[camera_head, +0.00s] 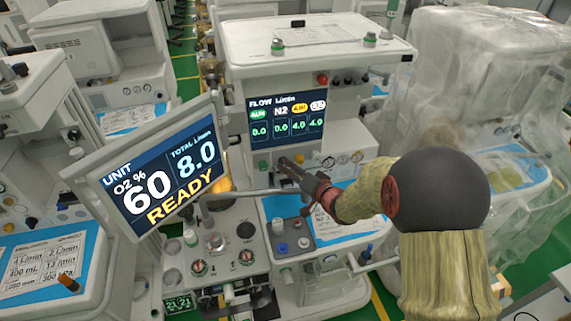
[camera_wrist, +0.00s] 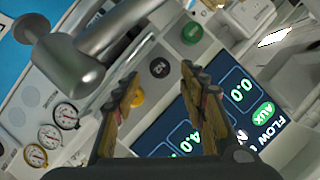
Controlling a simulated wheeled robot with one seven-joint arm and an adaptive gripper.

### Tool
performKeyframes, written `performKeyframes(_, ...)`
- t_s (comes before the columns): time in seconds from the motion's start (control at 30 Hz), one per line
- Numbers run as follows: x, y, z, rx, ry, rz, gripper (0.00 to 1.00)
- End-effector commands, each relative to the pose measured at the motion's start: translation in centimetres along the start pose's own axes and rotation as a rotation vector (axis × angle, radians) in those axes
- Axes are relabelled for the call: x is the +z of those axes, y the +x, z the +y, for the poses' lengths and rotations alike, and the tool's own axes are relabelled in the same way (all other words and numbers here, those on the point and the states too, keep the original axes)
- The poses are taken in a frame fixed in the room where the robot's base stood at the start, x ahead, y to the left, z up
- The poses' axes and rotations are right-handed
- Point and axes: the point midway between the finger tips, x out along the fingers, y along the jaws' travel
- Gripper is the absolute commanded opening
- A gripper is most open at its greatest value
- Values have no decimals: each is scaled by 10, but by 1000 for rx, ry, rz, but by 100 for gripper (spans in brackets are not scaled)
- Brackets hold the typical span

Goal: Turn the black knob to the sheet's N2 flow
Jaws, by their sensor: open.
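The black knob (camera_wrist: 159,68) is on the cart's front panel, between a green knob (camera_wrist: 192,33) and a yellow knob (camera_wrist: 137,97). My gripper (camera_wrist: 160,76) is open, its fingertips on either side of the black knob in the picture; contact is not visible. In the head view my gripper (camera_head: 284,165) is at the panel below the flow display (camera_head: 287,118) and hides the black knob. The display's N2 column appears to read 0.0, with 4.0 in the two right columns. A printed sheet (camera_head: 340,224) lies on the cart's blue worktop, too small to read.
A tilted monitor (camera_head: 160,168) reading 60, 8.0 and READY stands left of my gripper. A thick grey metal arm (camera_wrist: 75,55) crosses the wrist view near the gauges (camera_wrist: 50,136). A plastic-draped cart (camera_head: 480,90) stands at the right.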

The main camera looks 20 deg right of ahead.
Motion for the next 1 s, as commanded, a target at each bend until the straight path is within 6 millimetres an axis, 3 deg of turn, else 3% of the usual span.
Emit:
performKeyframes(0.1,2,20,1,0,-1,-2,42)
performKeyframes(0.33,0,41,1,2,-2,0,42)
performKeyframes(0.67,0,44,0,2,-2,0,42)
performKeyframes(1.0,0,44,0,2,-2,1,22)
